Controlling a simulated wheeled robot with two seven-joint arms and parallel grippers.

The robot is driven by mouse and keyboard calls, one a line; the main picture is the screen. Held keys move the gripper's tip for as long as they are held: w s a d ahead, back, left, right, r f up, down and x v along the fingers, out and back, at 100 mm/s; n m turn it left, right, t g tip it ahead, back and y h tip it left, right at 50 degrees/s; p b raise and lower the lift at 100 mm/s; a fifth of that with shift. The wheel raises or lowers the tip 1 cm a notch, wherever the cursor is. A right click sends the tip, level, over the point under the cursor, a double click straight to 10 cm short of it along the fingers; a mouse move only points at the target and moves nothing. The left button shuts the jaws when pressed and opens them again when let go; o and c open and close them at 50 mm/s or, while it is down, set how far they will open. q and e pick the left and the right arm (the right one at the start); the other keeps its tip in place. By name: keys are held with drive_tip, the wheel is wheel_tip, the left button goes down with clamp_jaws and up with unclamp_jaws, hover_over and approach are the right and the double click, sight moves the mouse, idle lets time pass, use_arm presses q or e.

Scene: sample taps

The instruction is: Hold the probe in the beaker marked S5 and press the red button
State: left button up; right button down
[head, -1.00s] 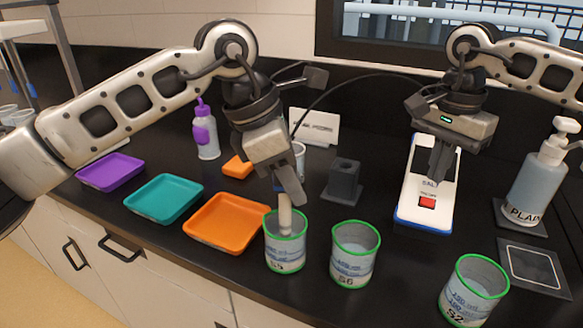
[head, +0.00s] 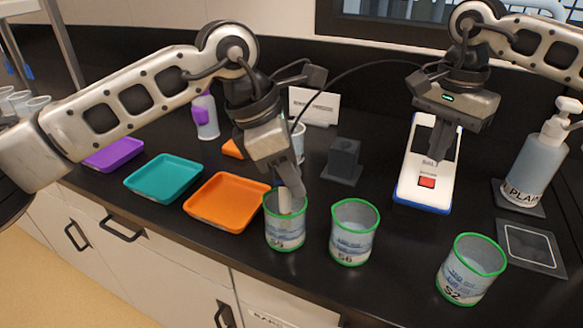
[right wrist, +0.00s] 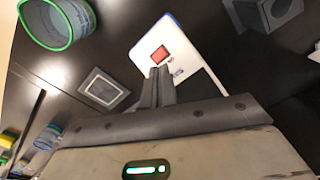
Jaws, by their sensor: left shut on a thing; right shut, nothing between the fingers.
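The red button (head: 427,183) is on the front of a white and blue meter (head: 410,188). My right gripper (head: 438,158) is shut and empty over the meter, behind the button in the head view. The right wrist view shows its fingertips (right wrist: 160,72) close to the button (right wrist: 159,54).
Beakers S6 (head: 352,240) and S2 (head: 465,276) stand to the right of S5. A dark holder block (head: 343,160) stands behind S6. Orange (head: 222,218), teal (head: 165,190) and purple (head: 113,165) trays lie left. A pump bottle (head: 535,165) stands right.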

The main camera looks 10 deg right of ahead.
sight(428, 179)
drive_tip(key=shift+f, duration=2.2)
drive_tip(key=shift+r, duration=0.1)
wheel_tip(428, 179, up, 7)
idle(0.6)
idle(3.5)
